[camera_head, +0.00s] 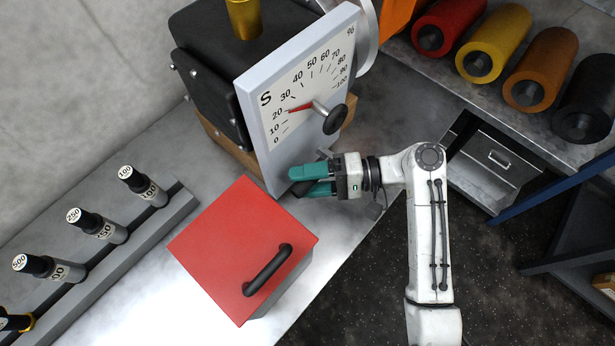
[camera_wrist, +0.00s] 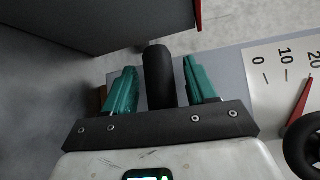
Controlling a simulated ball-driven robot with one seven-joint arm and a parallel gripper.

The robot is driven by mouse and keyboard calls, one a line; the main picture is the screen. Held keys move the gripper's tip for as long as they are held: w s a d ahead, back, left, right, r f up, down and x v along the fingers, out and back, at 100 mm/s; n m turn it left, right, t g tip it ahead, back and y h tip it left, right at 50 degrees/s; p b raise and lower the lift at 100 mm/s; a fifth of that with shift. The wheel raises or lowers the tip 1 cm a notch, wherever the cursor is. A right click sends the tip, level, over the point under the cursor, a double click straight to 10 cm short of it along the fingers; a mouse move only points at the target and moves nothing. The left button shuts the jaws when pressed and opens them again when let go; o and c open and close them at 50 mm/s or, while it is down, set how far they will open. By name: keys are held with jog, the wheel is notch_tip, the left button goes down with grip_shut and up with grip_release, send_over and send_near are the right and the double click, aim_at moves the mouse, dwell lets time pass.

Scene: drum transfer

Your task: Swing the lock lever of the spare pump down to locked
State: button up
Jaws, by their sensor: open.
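The spare pump (camera_head: 207,72) is a black block with a pale front plate (camera_head: 262,118) marked S and a percent dial. Its red pointer (camera_head: 301,107) is near 20, beside a black round knob (camera_head: 335,119). The lock lever (camera_wrist: 158,76) is a black rounded bar low on the plate. In the wrist view it stands between the two teal fingers of my gripper (camera_wrist: 158,64), with gaps at both sides. In the head view my gripper (camera_head: 297,181) is at the plate's lower edge, open, and largely hides the lever.
A grey box with a red lid (camera_head: 225,240) and black handle (camera_head: 268,270) stands close below my gripper. A rack (camera_head: 150,225) of several labelled black-topped cylinders is at left. Coloured rolls (camera_head: 495,42) lie on a shelf at upper right. Metal bench surface (camera_head: 150,300) shows between them.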

jog(key=shift+c, duration=0.4)
grip_shut()
